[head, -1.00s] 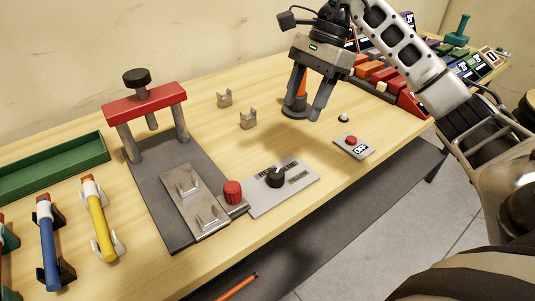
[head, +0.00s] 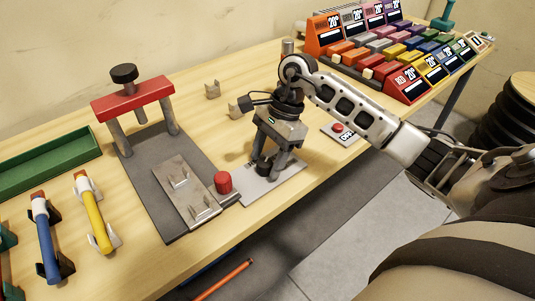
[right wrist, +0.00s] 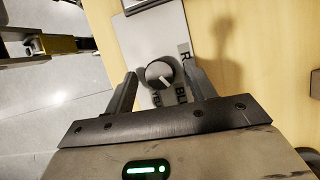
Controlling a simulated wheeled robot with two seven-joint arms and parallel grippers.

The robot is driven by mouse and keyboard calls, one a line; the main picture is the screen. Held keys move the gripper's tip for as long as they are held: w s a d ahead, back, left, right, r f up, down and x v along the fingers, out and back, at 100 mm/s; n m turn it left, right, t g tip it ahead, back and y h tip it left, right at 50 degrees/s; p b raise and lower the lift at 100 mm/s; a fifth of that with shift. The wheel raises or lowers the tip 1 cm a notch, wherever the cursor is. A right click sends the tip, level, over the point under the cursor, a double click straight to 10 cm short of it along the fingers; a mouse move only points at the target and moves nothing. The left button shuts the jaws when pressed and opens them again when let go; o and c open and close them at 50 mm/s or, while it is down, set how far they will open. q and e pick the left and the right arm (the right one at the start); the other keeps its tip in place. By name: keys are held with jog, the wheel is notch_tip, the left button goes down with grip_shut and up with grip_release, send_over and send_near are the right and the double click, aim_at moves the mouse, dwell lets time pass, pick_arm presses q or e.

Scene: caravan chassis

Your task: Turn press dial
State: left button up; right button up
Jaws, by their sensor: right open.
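The black press dial (head: 264,168) sits on a light grey plate (head: 250,193) beside the press (head: 140,101), which has a red crossbar and black top knob. In the right wrist view the round dial (right wrist: 159,73) has a white pointer line aimed toward the lower right, near partly hidden lettering. My right gripper (head: 271,166) is open and reaches down over the plate. Its fingers stand on either side of the dial, with a visible gap at the left finger; contact at the right finger is unclear. My left gripper is not in view.
A red knob (head: 223,182) stands beside the plate at the press. A small panel with a red button (head: 337,128) lies right of my gripper. Blue and yellow tools (head: 94,213) rest in holders at left, near a green tray (head: 45,163). Coloured blocks fill the back right.

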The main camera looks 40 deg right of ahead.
jog(key=c, duration=1)
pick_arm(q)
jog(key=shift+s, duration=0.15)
pick_arm(e)
jog(key=shift+o, duration=0.2)
